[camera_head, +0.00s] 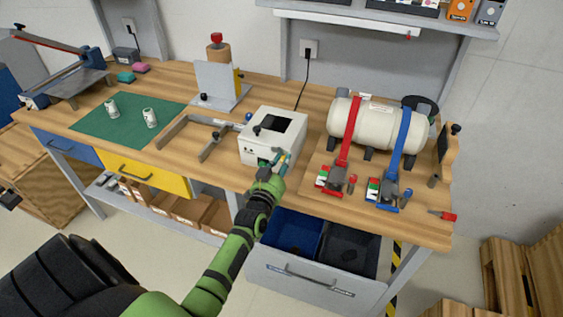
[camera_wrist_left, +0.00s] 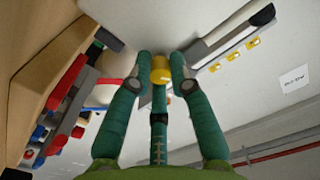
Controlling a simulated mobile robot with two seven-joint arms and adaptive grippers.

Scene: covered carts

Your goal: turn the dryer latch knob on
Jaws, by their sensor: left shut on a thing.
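The dryer appears to be the white box (camera_head: 270,138) with a dark window on its top, at the front middle of the bench. My left gripper (camera_head: 276,163) is at the dryer's front side, low and right of centre. In the left wrist view my left gripper (camera_wrist_left: 159,72) has its two teal fingers closed on a yellow knob-like piece (camera_wrist_left: 160,68). The arm and fingers hide part of the dryer's front, so I cannot tell the knob's angle. My right gripper is not in view.
Right of the dryer, a cream tank (camera_head: 376,126) lies under red and blue straps. A grey angled bracket (camera_head: 205,134) lies left of it, beside a green mat (camera_head: 128,121). An open drawer (camera_head: 310,277) with dark bins juts out below, right of my arm.

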